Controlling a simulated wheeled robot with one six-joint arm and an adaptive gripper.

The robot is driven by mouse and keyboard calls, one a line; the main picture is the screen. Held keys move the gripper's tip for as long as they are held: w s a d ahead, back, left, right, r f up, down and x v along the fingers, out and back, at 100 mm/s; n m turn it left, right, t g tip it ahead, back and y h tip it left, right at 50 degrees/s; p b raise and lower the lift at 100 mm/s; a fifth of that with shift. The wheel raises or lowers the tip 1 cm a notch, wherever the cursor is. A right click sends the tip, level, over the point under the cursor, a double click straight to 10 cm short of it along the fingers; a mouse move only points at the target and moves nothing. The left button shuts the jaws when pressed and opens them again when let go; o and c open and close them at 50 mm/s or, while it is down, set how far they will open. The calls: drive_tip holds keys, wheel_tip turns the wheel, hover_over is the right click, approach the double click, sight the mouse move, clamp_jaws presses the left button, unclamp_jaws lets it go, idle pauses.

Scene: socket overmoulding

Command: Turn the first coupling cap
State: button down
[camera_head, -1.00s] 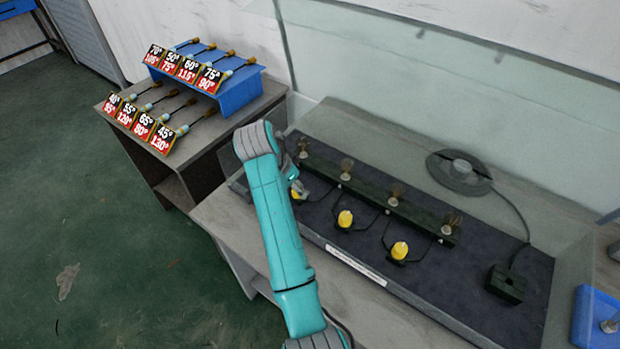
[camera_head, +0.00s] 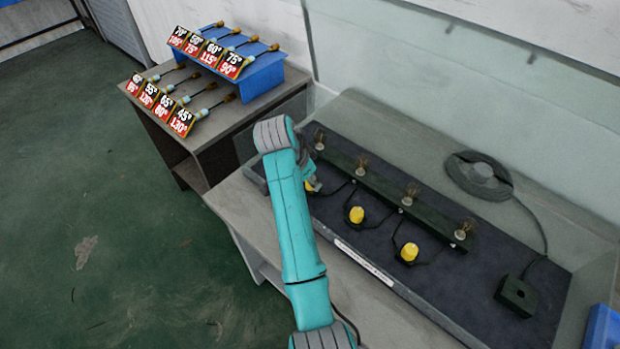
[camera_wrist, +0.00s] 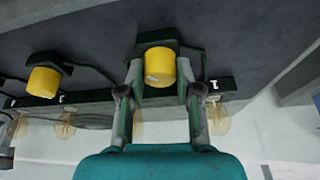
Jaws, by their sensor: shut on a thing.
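The yellow coupling cap (camera_wrist: 160,66) sits in a dark holder, between the two fingers of my gripper (camera_wrist: 159,80) in the wrist view. The fingers are shut on its sides. In the head view my gripper (camera_head: 312,184) is at the leftmost cap (camera_head: 309,188), which is mostly hidden by my arm. A second yellow cap (camera_head: 355,214) and a third one (camera_head: 408,252) stand apart to its right, each with a dark cable loop. The second cap (camera_wrist: 44,80) also shows at the left of the wrist view. How far the held cap is turned cannot be told.
A dark rail (camera_head: 388,194) with several glass bulbs runs behind the caps. A blue rack (camera_head: 250,70) with labelled tools stands on a side table at the back left.

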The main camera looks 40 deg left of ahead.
drive_tip(key=shift+n, duration=0.3)
drive_tip(key=n, duration=0.2)
drive_tip(key=n+y, duration=0.1)
drive_tip(key=shift+d+n+y, duration=0.15)
drive_tip(key=shift+n+y, duration=0.15)
drive_tip(key=shift+n, duration=0.1)
drive_tip(key=n+y, duration=0.1)
drive_tip(key=n, duration=0.2)
drive_tip(key=shift+d+n, duration=0.1)
drive_tip(key=shift+n, duration=0.2)
drive_tip(key=n+g+y, duration=0.1)
drive_tip(key=n, duration=0.2)
drive_tip(key=shift+w+n+y, duration=0.1)
drive_tip(key=shift+n+y, duration=0.2)
drive_tip(key=n, duration=0.2)
drive_tip(key=n+g, duration=0.1)
drive_tip(key=n, duration=0.1)
drive_tip(key=shift+d+g+y, duration=0.1)
drive_tip(key=shift+g+y, duration=0.2)
drive_tip(key=shift+y, duration=0.1)
drive_tip(key=n+g, duration=0.1)
drive_tip(key=n, duration=0.2)
drive_tip(key=n+g, duration=0.1)
drive_tip(key=n, duration=0.3)
drive_tip(key=shift+w, duration=0.2)
drive_tip(key=n+g, duration=0.2)
drive_tip(key=n, duration=0.3)
drive_tip(key=shift+f+n+h, duration=0.1)
drive_tip(key=shift+n+h, duration=0.2)
